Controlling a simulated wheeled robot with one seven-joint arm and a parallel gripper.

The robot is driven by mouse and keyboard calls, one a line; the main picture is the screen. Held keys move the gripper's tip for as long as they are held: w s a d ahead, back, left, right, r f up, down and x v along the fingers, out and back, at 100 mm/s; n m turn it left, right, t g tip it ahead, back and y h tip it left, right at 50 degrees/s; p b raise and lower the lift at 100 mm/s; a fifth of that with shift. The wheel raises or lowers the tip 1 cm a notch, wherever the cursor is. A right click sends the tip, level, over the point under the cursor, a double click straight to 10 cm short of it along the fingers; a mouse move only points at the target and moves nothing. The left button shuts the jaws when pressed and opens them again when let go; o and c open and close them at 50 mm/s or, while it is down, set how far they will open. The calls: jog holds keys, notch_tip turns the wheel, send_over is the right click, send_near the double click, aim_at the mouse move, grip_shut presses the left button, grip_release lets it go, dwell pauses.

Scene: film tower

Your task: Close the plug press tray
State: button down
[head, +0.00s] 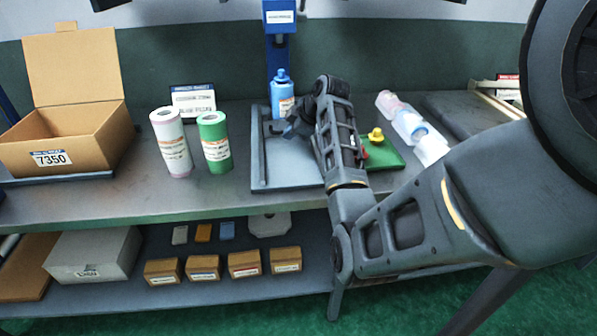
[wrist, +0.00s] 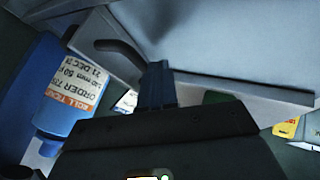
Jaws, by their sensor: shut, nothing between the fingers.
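The plug press tray (head: 285,178) is a flat blue-grey tray with a raised rim, extending toward the bench's front edge below the blue press column (head: 281,50). A blue bottle (head: 282,88) with an orange and white label stands at its back; it also shows at left in the wrist view (wrist: 75,85). My gripper (head: 292,126) is shut and empty, low over the tray just in front of the bottle. In the wrist view, my fingers (wrist: 157,82) are beside a dark curved handle (wrist: 122,48) on a pale grey wall; contact is unclear. My arm hides the tray's right side.
A white roll (head: 172,145) and a green roll (head: 214,142) stand left of the tray, with an open cardboard box (head: 75,135) farther left. A green board (head: 383,155) with a yellow knob and several tilted bottles lie to the right.

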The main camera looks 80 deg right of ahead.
aim_at(286, 124)
jog(key=d, duration=0.1)
jog(key=w+d+b, duration=0.1)
jog(key=d, duration=0.1)
jog(key=w+d, duration=0.1)
jog(key=shift+d+f, duration=0.1)
jog(key=shift+d, duration=0.25)
jog(key=shift+w+d, duration=0.1)
jog(key=shift+d, duration=0.25)
